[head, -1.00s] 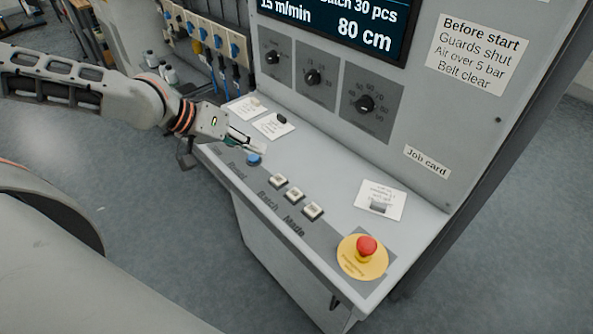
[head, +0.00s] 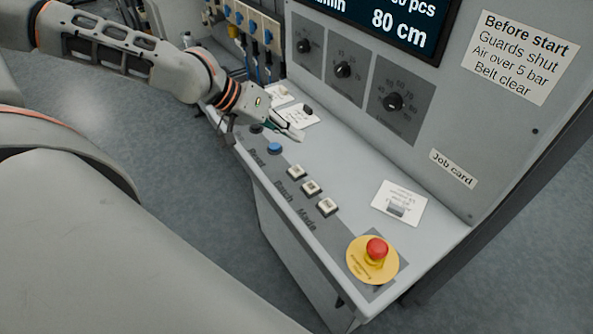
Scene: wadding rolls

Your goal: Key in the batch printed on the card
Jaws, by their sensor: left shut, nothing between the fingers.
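My left gripper (head: 293,132) is shut and empty, over the console desk just above and right of the blue button (head: 275,148) in the picture. I cannot tell its height over the desk. Three white keys (head: 312,188) sit in a row on the grey strip marked "Batch" and "Mode". The job card (head: 399,203) lies on the desk at the right under a grey clip, below the "Job card" label (head: 453,168); its print is too small to read. The screen (head: 380,20) shows "80 cm" and is cut off at the top. My right gripper is out of view.
A red emergency stop (head: 376,249) on a yellow disc stands at the desk's near right corner. Three dark dials (head: 393,101) sit on the upright panel. Two more cards (head: 298,115) lie at the desk's far end. The desk between keys and panel is clear.

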